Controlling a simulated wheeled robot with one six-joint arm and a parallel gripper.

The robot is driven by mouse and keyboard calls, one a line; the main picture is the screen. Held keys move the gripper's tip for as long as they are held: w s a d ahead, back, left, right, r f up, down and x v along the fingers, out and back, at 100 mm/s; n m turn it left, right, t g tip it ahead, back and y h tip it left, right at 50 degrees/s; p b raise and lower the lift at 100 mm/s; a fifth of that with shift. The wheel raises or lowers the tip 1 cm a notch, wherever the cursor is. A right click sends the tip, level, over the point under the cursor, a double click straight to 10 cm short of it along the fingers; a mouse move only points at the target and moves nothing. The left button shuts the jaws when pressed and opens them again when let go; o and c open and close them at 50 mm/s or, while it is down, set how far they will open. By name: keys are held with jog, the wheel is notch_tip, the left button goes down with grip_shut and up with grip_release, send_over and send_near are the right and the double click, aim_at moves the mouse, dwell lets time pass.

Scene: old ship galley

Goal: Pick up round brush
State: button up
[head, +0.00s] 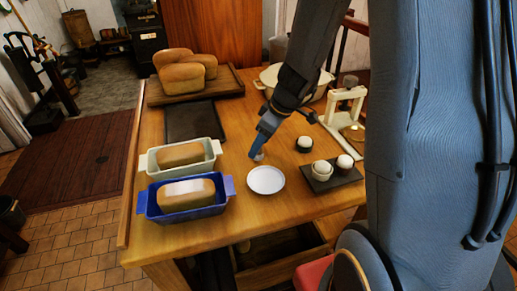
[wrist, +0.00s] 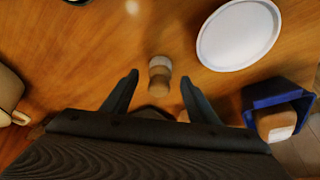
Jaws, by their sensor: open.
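The round brush (wrist: 160,66) is small, with a pale end and a brown wooden part. In the wrist view it stands on the table between my gripper's two fingers, with a gap on each side. In the head view a small pale part of it (head: 259,156) shows at the fingertips, and the rest is hidden by my gripper (head: 254,151). My gripper (wrist: 158,80) is open and points down at the table. The fingers do not visibly touch the brush.
A white plate (head: 266,180) lies close by. Blue (head: 227,188) and pale (head: 145,163) loaf pans stand left. A dark tray with egg cups (head: 348,178) and a small dark cup (head: 304,145) are right. Loaves on a board (head: 234,88) and a cream pot (head: 324,79) are behind.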

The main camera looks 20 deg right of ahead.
jog(key=shift+x, duration=1.35)
jog(key=c, duration=1.2)
jog(key=shift+r, duration=0.1)
notch_tip(320, 180, up, 10)
jog(key=shift+f, duration=0.1)
